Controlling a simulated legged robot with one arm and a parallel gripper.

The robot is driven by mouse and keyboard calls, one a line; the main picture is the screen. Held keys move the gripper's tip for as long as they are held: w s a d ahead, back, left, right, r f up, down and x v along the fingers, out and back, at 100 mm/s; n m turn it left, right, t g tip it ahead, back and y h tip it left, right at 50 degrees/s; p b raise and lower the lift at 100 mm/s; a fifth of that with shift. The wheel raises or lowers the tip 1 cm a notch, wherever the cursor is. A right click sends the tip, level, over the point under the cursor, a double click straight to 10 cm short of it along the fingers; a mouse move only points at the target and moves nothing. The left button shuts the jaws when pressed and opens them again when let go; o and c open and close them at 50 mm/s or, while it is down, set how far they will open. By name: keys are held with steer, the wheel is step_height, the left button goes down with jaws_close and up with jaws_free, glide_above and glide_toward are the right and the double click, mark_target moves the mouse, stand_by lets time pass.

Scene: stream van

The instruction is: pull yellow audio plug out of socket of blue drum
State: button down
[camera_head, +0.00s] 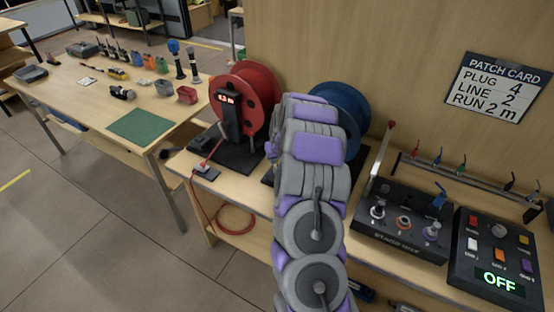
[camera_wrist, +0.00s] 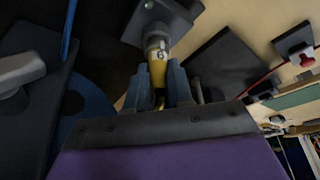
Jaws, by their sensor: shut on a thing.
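The blue drum (camera_head: 352,108) stands at the back of the bench, partly hidden behind my arm. Its blue side also shows at lower left in the wrist view (camera_wrist: 92,100). The yellow audio plug (camera_wrist: 157,72) is between the fingers of my gripper (camera_wrist: 161,84), which is shut on it. The plug has a marking that looks like a 6. Its grey end points up to the dark socket block (camera_wrist: 172,18) and appears to meet it; how deep it sits I cannot tell. In the head view my arm hides plug, socket and gripper.
A red drum (camera_head: 258,88) stands left of my arm, with a red cable to a small box (camera_head: 206,172). To the right are a switch box (camera_head: 400,222), a panel reading OFF (camera_head: 497,258) and a rack of coloured plugs (camera_head: 462,172). A wall stands close behind.

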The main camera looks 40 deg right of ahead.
steer(key=shift+r+p, duration=0.35)
steer(key=shift+r, duration=0.7)
steer(key=shift+r+p, duration=0.6)
steer(key=shift+r, duration=0.8)
